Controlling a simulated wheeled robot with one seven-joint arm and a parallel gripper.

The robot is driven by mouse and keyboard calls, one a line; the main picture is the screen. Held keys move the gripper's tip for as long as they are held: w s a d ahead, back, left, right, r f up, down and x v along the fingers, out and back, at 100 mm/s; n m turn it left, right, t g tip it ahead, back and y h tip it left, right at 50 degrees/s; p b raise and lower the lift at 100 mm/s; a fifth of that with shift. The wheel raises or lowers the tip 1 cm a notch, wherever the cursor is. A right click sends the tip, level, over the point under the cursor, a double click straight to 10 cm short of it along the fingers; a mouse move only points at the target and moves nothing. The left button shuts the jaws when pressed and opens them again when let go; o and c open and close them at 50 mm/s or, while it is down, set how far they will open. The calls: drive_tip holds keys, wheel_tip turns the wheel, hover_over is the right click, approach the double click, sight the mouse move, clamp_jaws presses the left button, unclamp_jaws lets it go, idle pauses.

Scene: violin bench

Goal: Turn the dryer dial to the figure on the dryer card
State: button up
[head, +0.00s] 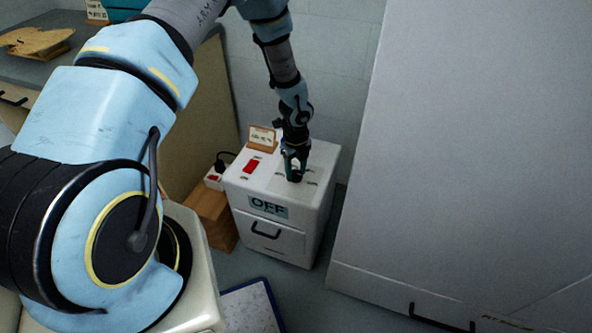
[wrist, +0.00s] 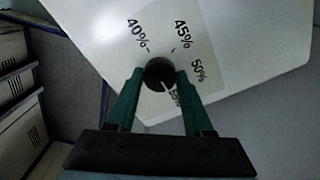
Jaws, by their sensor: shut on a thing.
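The white dryer box (head: 305,225) stands on the floor in the head view, with a dark "OFF" display (head: 268,207) on its front. My gripper (head: 295,166) points down at its top and is shut on the round black dial (wrist: 158,71), one green finger on each side. The scale (wrist: 183,52) reads 40%, 45%, 50% and a partly hidden figure that looks like 55%. The dial's pale pointer line aims down-right, toward that last figure. The dryer card (head: 262,138) stands at the back of the top; its writing is too small to read.
A red switch (head: 252,166) is on the dryer top, left of the dial. A power strip (head: 214,177) with a black plug sits on a wooden block (head: 208,212) to the left. A large pale cabinet (head: 470,150) stands to the right.

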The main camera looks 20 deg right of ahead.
clamp_jaws()
